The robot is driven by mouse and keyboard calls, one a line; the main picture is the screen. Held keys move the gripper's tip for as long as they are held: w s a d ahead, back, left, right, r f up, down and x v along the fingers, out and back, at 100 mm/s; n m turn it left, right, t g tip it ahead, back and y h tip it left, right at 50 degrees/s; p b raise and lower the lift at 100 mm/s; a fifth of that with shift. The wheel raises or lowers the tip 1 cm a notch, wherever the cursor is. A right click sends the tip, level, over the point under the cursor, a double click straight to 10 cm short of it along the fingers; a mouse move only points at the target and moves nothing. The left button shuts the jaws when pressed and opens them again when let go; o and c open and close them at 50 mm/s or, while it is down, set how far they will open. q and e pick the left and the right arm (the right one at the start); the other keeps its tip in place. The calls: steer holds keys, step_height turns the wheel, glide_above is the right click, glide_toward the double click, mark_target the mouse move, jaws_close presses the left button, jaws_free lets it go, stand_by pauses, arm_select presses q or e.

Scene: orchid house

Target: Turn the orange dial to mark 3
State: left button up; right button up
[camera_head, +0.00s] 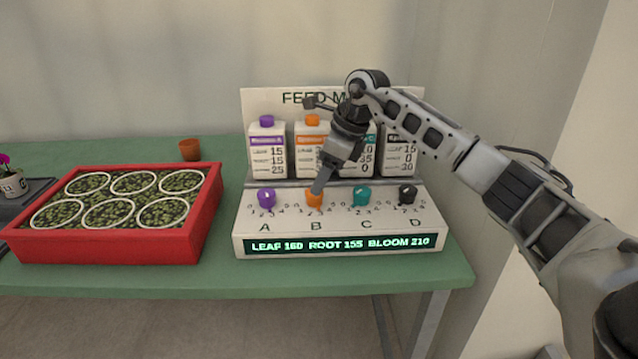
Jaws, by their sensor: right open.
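The orange dial (314,199) sits above the letter B on the sloped front of the white feed mixer panel (345,220). Small numbers ring the dial, but they are too small to read its setting. My right gripper (319,188) reaches down from the upper right, with its fingertips at the top of the orange dial. It is open; I cannot tell whether the fingers touch the dial. The display strip (340,243) reads LEAF 160 ROOT 155 BLOOM 210. My left gripper is not in view.
A purple dial (266,197) is left of the orange one; a teal dial (361,195) and a black dial (407,193) are right. Labelled bottles stand behind. A red tray (110,250) with round plant rings and a small terracotta pot (190,150) are on the green table (350,284).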

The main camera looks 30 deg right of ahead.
steer(key=v, duration=1.3)
steer(key=shift+w, duration=0.1)
